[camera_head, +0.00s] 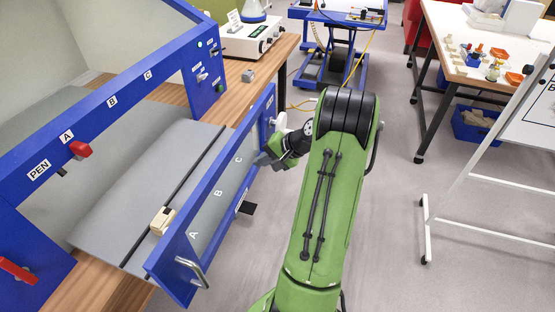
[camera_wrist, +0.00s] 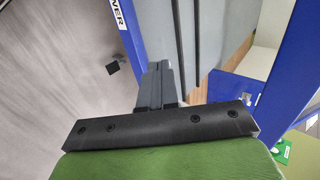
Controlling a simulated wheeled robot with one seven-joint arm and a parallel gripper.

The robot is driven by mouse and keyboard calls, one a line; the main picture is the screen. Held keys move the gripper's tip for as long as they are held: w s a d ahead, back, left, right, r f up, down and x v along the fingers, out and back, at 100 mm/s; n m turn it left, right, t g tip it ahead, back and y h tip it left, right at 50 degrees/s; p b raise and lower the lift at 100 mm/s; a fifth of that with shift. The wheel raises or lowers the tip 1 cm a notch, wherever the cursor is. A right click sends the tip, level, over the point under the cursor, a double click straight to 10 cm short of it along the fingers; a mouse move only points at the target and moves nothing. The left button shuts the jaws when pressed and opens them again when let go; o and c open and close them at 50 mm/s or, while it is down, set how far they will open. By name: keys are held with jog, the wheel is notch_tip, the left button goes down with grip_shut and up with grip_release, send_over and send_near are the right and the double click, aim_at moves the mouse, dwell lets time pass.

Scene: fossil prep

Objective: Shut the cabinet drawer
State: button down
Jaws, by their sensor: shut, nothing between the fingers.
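The cabinet (camera_head: 105,110) is a blue frame with labels PEN, A, B and C. Its drawer stands pulled out, with a grey floor (camera_head: 130,185) and a blue-framed front (camera_head: 215,195) bearing a metal handle (camera_head: 192,271) at the near end. In the wrist view, the blue drawer front (camera_wrist: 130,40) runs up from the fingers, with a partly cut label ending in "WER". My gripper (camera_head: 266,158) is shut and empty, at the outer side of the drawer front towards its far end. The fingers (camera_wrist: 157,78) also show in the wrist view; I cannot tell whether they touch the front.
A small cream block (camera_head: 162,221) lies on the grey surface near a dark slot. A white instrument with a flask (camera_head: 250,35) stands on the wooden bench behind. A table (camera_head: 480,60) and a white stand (camera_head: 480,180) are at right.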

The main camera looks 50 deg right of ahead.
jog(key=shift+w+a, duration=0.2)
jog(key=shift+w, duration=0.35)
